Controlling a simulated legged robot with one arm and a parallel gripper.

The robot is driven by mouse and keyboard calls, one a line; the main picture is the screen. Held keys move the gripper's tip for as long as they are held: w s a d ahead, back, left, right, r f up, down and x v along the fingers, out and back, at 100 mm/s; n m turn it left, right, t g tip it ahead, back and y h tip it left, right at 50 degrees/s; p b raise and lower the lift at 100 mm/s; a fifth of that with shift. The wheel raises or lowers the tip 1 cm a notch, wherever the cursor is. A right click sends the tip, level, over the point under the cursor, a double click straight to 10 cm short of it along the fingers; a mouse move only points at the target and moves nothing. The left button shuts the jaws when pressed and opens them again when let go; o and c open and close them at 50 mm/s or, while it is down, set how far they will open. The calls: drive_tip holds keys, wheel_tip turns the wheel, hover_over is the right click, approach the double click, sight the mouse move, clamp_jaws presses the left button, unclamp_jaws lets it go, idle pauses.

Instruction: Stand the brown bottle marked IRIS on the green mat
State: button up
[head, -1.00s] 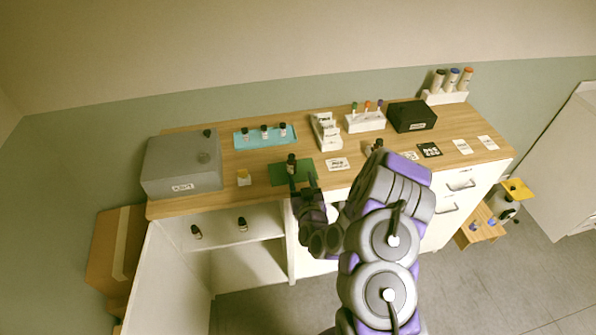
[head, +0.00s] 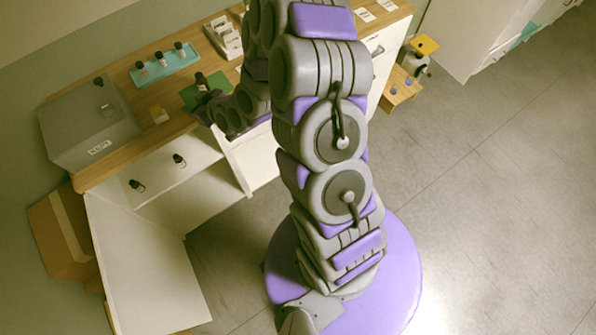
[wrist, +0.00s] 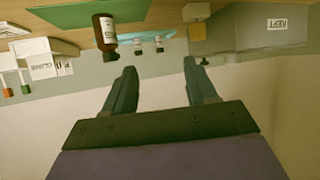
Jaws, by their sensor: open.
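A brown bottle (head: 201,82) with a dark cap stands upright on the green mat (head: 188,98). In the wrist view, which is upside down, the bottle (wrist: 104,34) has a pale label too small to read, and its base is on the mat (wrist: 72,16). My gripper (wrist: 160,75) is open with nothing between its fingers. The bottle is outside the fingers, beyond the left one in the wrist view, and looks apart from it. In the head view my arm hides part of the mat and most of the gripper.
A blue tray (head: 163,73) with three bottles is behind the mat. Two bottles (head: 137,186) (head: 179,160) stand on the open cabinet shelf below. A white rack (head: 226,38) is behind my arm.

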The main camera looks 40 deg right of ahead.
drive_tip(key=s+d+r+m+g+h, duration=0.1)
drive_tip(key=s+r+g, duration=0.3)
drive_tip(key=s, duration=1)
drive_tip(key=s+d+r+m+g+h, duration=0.1)
drive_tip(key=s+r+g, duration=0.4)
drive_tip(key=s, duration=0.9)
drive_tip(key=s+d+r+m+g+h, duration=0.2)
drive_tip(key=s+d+r+g, duration=0.1)
drive_tip(key=s+r, duration=0.7)
drive_tip(key=s+g, duration=0.1)
drive_tip(key=s, duration=0.3)
drive_tip(key=shift+d+g, duration=0.35)
drive_tip(key=shift+g, duration=0.05)
wheel_tip(320, 180, down, 7)
drive_tip(key=b, duration=0.7)
